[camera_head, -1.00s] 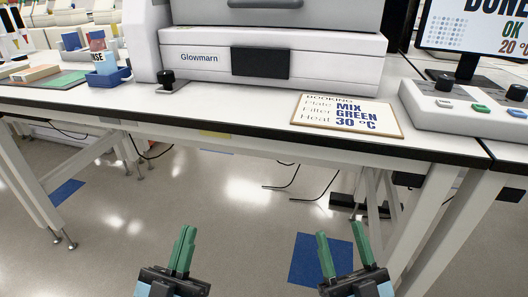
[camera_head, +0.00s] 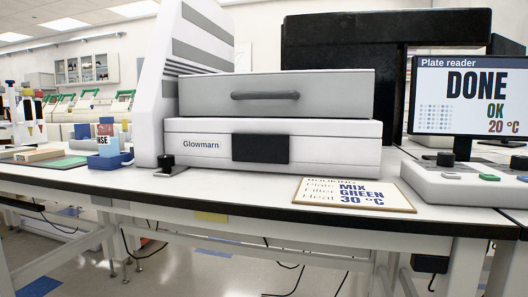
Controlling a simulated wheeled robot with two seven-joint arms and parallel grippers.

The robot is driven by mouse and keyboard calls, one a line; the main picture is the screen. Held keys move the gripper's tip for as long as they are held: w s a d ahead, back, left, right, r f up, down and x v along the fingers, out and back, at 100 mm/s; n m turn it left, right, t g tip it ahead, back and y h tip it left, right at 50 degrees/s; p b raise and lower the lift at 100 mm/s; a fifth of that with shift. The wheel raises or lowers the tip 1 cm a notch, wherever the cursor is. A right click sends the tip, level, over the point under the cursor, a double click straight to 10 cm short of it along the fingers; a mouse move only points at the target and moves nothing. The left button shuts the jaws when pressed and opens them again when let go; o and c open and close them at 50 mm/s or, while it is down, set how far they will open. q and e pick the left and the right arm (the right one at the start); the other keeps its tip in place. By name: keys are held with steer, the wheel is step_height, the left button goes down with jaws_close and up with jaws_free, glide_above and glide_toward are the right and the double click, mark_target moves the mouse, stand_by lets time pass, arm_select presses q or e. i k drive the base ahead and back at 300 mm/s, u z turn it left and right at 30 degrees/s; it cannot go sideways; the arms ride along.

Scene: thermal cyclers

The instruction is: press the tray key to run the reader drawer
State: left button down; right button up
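The reader, labelled Glowmarn (camera_head: 335,136), is a white machine on the bench. Its front has a dark panel (camera_head: 261,149), and a grey upper section with a dark handle (camera_head: 264,96) sits on top. No drawer stands out from the front. A light control box (camera_head: 440,186) stands at the right, cut by the frame edge. It carries a black knob (camera_head: 445,159), a green key (camera_head: 489,178) and a pale key (camera_head: 450,175). Key labels are too small to read. Neither of my grippers shows in this view.
A monitor (camera_head: 473,65) reads Plate reader, DONE, OK, 20 °C. A booking card (camera_head: 354,194) reading MIX, GREEN, 30 °C lies before the reader. A black knob on a small base (camera_head: 167,165) stands at its left front. A blue rack (camera_head: 110,161) is further left.

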mark_target(447, 174)
steer(key=z, duration=1.5)
